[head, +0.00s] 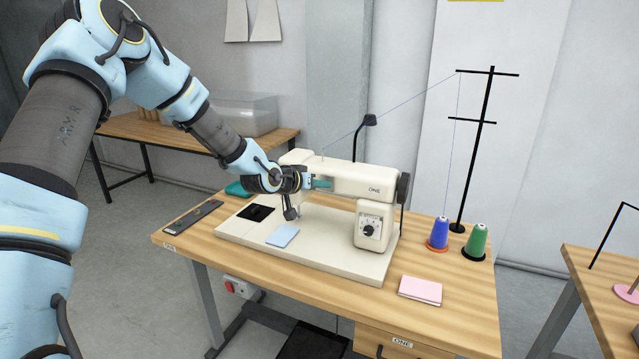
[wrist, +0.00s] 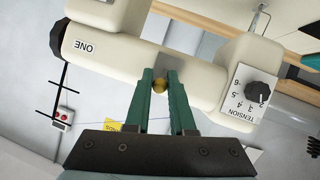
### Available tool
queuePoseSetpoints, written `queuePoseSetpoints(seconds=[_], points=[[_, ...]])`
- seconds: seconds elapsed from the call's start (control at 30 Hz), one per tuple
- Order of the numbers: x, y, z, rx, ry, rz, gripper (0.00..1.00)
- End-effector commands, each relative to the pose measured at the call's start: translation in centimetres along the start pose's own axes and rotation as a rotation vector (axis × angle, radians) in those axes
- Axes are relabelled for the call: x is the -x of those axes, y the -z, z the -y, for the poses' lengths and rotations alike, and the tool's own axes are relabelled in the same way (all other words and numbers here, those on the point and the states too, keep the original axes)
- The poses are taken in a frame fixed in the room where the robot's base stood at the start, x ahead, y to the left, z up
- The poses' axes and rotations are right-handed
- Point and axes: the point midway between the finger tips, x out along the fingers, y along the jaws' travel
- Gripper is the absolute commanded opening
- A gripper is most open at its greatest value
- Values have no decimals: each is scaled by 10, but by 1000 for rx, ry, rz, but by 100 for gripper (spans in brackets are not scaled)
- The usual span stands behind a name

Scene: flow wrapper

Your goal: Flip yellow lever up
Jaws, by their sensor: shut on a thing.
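The white sewing machine labelled ONE (head: 350,180) stands on a wooden table. In the wrist view its body (wrist: 120,52) fills the upper part. The yellow lever's round knob (wrist: 158,86) shows against the machine's body, between the green fingertips of my gripper (wrist: 161,80). The fingers are close together with the knob between them, and my gripper is shut on it. In the head view my gripper (head: 318,184) is at the left part of the machine's arm. The lever is hidden there, and its tilt cannot be told.
Blue (head: 439,232) and green (head: 476,241) thread spools and a thread stand (head: 473,155) are to the right. A pink pad (head: 420,290) lies at the front right.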

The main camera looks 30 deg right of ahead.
Motion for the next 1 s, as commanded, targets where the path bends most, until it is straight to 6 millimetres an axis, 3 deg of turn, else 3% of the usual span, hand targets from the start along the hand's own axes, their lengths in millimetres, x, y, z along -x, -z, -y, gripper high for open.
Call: queuePoseSetpoints(seconds=[0.57, 0.6, 0.83, 1.0], points=[[0, 2, -1, 6, 6, 33, 0], [0, 2, -1, 6, 6, 32, 24], [0, 2, 0, 6, 6, 32, 50], [0, 2, 0, 6, 6, 33, 52]])
